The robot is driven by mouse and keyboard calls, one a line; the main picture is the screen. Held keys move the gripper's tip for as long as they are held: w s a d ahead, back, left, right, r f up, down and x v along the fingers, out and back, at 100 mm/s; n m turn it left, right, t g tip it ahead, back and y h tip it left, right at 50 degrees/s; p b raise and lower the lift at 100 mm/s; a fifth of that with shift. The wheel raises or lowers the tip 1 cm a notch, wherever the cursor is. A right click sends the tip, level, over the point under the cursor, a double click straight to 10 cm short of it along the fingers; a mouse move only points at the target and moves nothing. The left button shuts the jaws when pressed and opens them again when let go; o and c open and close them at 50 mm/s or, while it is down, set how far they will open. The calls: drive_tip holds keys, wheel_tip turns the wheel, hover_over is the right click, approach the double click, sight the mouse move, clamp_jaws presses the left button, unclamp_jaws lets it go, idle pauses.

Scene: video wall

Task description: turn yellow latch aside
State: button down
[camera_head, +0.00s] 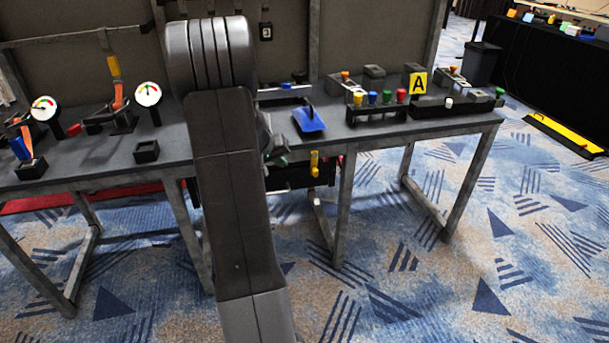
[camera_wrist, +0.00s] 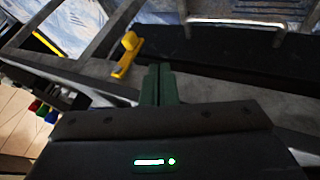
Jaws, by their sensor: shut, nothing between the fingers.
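The yellow latch (camera_head: 314,163) hangs upright at the front edge of the table, right of my arm in the head view. In the wrist view the yellow latch (camera_wrist: 126,55) shows as a bar with a rounded knob at its upper end. My gripper (camera_wrist: 159,72) has dark green fingers, shut together with nothing between them. The fingertips are to the right of the latch in the wrist view, with a visible gap between them in the picture. In the head view my arm hides most of the gripper; a green part (camera_head: 277,160) shows left of the latch.
The grey table (camera_head: 110,155) carries gauges, a blue plate (camera_head: 308,120), several coloured knobs and a yellow "A" sign (camera_head: 417,83). Table legs (camera_head: 345,210) stand below the latch. The carpet (camera_head: 400,290) in front is clear. A yellow barrier (camera_head: 563,136) lies at the far right.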

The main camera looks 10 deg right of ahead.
sight(315, 165)
idle(0.3)
drive_tip(key=shift+w+d+f+b, duration=0.15)
drive_tip(key=shift+w+d+f, duration=0.5)
drive_tip(key=shift+d+f, duration=0.75)
drive_tip(key=shift+w+d+f+b, duration=0.15)
drive_tip(key=shift+w+d+f, duration=0.55)
drive_tip(key=shift+d+f, duration=0.65)
drive_tip(key=shift+w+d+f+b, duration=0.15)
drive_tip(key=shift+w+d+f, duration=0.5)
drive_tip(key=shift+d+f, duration=0.75)
drive_tip(key=shift+d+f+b, duration=0.1)
drive_tip(key=shift+d+b, duration=0.1)
drive_tip(key=shift+b, duration=0.6)
drive_tip(key=shift+h, duration=0.3)
